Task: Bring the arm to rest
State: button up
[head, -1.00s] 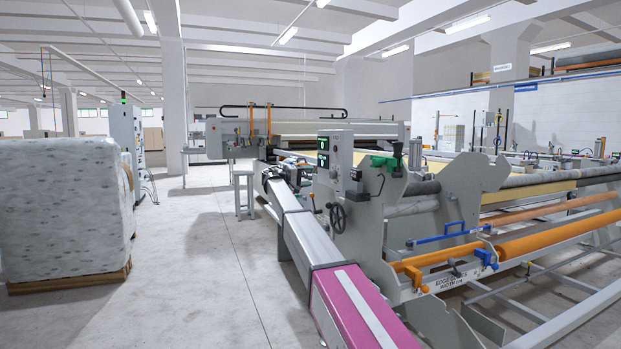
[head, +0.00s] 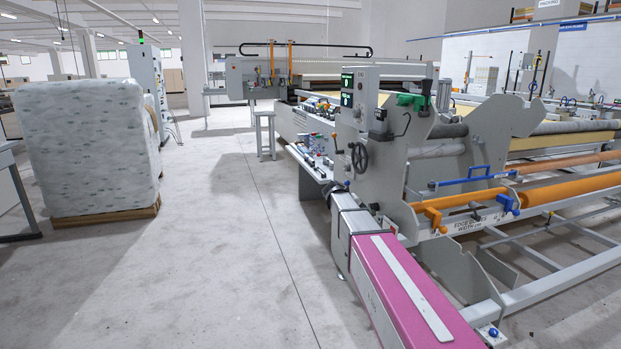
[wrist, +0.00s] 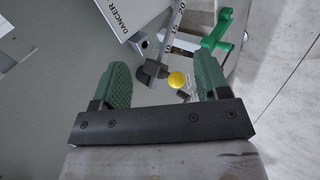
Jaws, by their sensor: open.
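My gripper (wrist: 161,78) shows in the wrist view with its two green ribbed fingers spread wide. Nothing is held between them. A yellow round knob (wrist: 176,79) and a dark grey block (wrist: 152,71) show beyond the fingertips; how far off they are I cannot tell. In the head view my pink and grey arm (head: 415,290) reaches from the bottom right edge up toward the side of the quilting machine (head: 385,150).
In the wrist view a white plate marked DANCER (wrist: 130,12) and a green bracket (wrist: 218,32) lie ahead. In the head view a wrapped pallet load (head: 85,145) stands at left, a small stool (head: 264,135) farther back. The floor (head: 215,260) between is clear.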

jog(key=s+f+g+y, duration=0.1)
jog(key=s+f+y, duration=0.2)
jog(key=s, duration=0.7)
jog(key=s+f+m+g+y, duration=0.1)
jog(key=s+f+y, duration=0.1)
jog(key=s+f, duration=0.6)
jog(key=s+a+f+m+g+y, duration=0.1)
jog(key=s+f+y, duration=0.2)
jog(key=s, duration=1)
notch_tip(320, 180, down, 3)
jog(key=shift+s+r+y, duration=0.1)
jog(key=shift+s+y, duration=0.1)
jog(key=shift+y, duration=0.1)
